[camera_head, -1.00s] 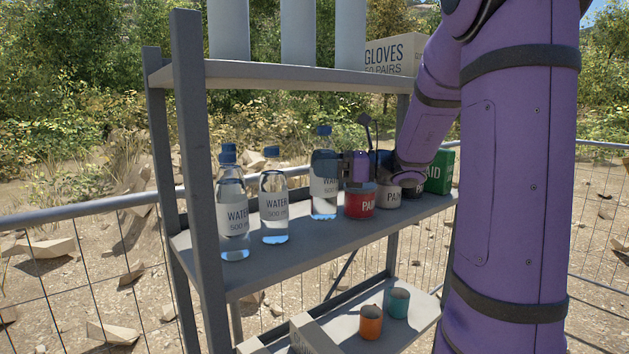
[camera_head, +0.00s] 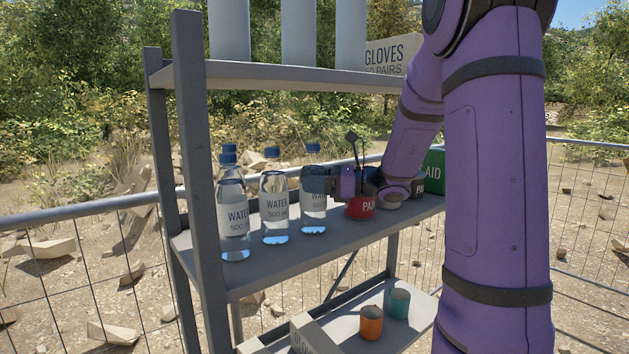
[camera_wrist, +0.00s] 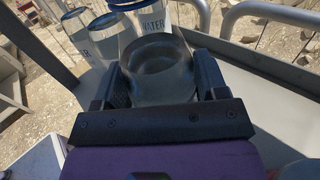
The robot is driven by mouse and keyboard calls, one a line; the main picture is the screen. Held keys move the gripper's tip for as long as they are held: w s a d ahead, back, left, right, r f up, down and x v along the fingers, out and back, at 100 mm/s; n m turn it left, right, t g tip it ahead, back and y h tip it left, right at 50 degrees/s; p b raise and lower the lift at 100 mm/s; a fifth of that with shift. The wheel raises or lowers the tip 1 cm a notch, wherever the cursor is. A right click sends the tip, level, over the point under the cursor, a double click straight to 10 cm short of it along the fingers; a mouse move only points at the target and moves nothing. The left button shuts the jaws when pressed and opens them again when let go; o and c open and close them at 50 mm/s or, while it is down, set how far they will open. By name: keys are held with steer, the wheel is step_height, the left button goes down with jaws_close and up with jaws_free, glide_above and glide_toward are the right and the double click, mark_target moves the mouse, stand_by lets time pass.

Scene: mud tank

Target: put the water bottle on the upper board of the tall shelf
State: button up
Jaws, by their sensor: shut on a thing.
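In the wrist view the held bottle (camera_wrist: 160,62) sits between both fingers. It is upright over the middle board (camera_head: 300,262) of the tall grey shelf; I cannot tell whether its base touches. Two similar bottles, a left one (camera_head: 233,215) and a middle one (camera_head: 274,208), stand to its left on that board. The shelf's upper board (camera_head: 270,77) is above, its top surface seen nearly edge-on.
Grey cylinders (camera_head: 298,35) and a gloves box (camera_head: 388,55) occupy the upper board. A red paint can (camera_head: 360,208) and a green first-aid box (camera_head: 434,172) are right of the held bottle. Orange (camera_head: 370,322) and teal (camera_head: 397,303) mugs stand below. A shelf post (camera_head: 200,180) rises at left.

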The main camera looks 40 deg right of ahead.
steer(key=o, duration=1.4)
steer(key=shift+c, duration=0.2)
steer(key=v, duration=1.2)
steer(key=s+a+n+g+h, duration=0.1)
steer(key=s+a+n+g, duration=0.3)
steer(key=a, duration=0.5)
steer(key=s+a+n+g+h, duration=0.2)
steer(key=s+a+n+g, duration=0.1)
steer(key=a+n+g, duration=0.4)
steer(key=s+a+f+n+t+h, duration=0.1)
steer(key=s+a+n+t+h, duration=0.3)
steer(key=s+n+h, duration=0.6)
steer(key=s+a+n, duration=0.1)
steer(key=n, duration=0.4)
steer(key=shift+s+a+n, duration=0.25)
steer(key=shift+n, duration=0.05)
